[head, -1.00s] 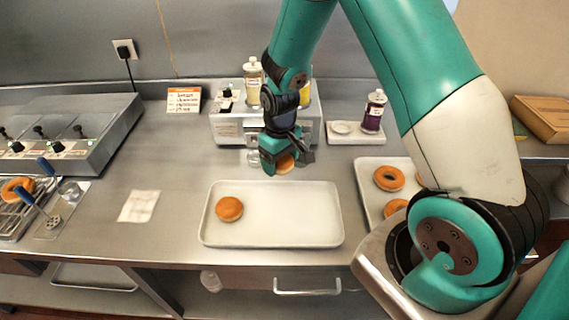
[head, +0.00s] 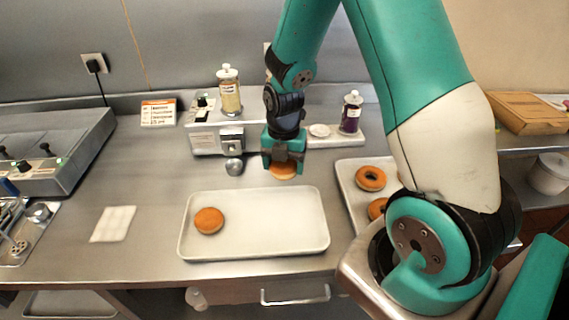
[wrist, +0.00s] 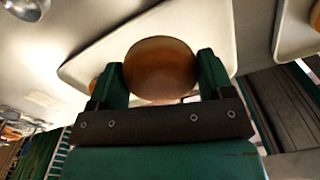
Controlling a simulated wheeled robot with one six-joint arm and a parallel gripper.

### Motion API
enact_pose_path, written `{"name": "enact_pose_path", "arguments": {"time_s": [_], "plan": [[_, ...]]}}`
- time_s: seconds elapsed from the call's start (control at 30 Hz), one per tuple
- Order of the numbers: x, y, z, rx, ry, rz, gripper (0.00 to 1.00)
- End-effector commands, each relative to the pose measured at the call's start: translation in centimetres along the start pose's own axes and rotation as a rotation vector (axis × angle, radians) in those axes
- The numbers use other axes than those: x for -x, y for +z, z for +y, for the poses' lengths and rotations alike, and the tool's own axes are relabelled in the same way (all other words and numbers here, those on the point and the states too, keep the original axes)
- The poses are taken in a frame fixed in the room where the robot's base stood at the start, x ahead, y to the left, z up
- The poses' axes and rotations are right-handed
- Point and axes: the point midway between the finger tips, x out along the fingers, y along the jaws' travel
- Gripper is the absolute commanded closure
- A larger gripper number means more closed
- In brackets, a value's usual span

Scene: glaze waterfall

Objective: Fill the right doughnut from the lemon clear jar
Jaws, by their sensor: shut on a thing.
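My gripper (head: 283,168) is shut on a brown doughnut (head: 284,172), held above the counter just behind the white tray's back right part. In the wrist view the same doughnut (wrist: 161,68) sits between the two green fingers. Another doughnut (head: 209,220) lies at the left of the white tray (head: 270,240). The filling machine (head: 207,140) stands behind, with a clear jar of pale yellow filling (head: 229,95) on top and a round metal part (head: 235,167) low at its front.
A second tray (head: 350,190) at the right holds ring doughnuts (head: 371,178).

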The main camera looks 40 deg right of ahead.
Motion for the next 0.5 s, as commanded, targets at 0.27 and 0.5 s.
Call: {"name": "enact_pose_path", "arguments": {"time_s": [0.27, 0.5], "plan": [[-1.9, 1.6, 0.5, 0.000, 0.000, -0.001, 0.50], [-3.8, 3.2, 1.0, 0.000, 0.000, 0.000, 0.50]]}}
